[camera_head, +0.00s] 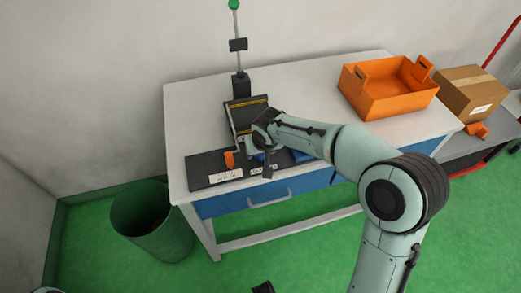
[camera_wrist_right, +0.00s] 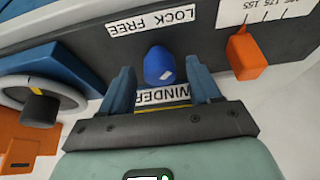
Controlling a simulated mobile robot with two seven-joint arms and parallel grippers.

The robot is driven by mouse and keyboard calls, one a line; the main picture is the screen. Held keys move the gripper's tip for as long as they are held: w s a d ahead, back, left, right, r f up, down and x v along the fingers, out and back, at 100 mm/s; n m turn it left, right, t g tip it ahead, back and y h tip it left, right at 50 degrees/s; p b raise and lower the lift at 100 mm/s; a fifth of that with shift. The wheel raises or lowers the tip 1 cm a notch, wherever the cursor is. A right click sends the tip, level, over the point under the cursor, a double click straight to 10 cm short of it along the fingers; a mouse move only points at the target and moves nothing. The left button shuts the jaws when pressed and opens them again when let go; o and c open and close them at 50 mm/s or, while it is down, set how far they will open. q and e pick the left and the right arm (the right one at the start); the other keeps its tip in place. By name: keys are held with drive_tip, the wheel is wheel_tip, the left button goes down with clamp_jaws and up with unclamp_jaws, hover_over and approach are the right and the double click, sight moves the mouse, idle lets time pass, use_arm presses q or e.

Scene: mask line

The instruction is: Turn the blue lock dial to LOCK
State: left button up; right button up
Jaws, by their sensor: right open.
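The blue lock dial (camera_wrist_right: 158,65) is a rounded knob on the dark panel (camera_wrist_right: 90,45), with a small pale mark on its lower right side in the right wrist view. A white LOCK FREE label (camera_wrist_right: 150,20) sits beside it, upside down in that view. My right gripper (camera_wrist_right: 160,63) is open, its two blue-grey fingers on either side of the dial; I cannot tell whether they touch it. In the head view my right gripper (camera_head: 262,160) is over the panel and hides much of it. A dark part at the bottom edge may be my left gripper (camera_head: 262,287).
An orange slider (camera_wrist_right: 248,57) with a number scale is close by. A white handwheel (camera_wrist_right: 40,97) and a WINDER label (camera_wrist_right: 162,97) also show. The orange crate (camera_head: 388,88) and a cardboard box (camera_head: 468,92) stand to the right; a green bin (camera_head: 150,222) is at the left.

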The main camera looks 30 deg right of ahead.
drive_tip(key=p+v, duration=0.1)
drive_tip(key=v, duration=1.2)
drive_tip(key=shift+p, duration=0.35)
drive_tip(key=shift+s+a, duration=0.1)
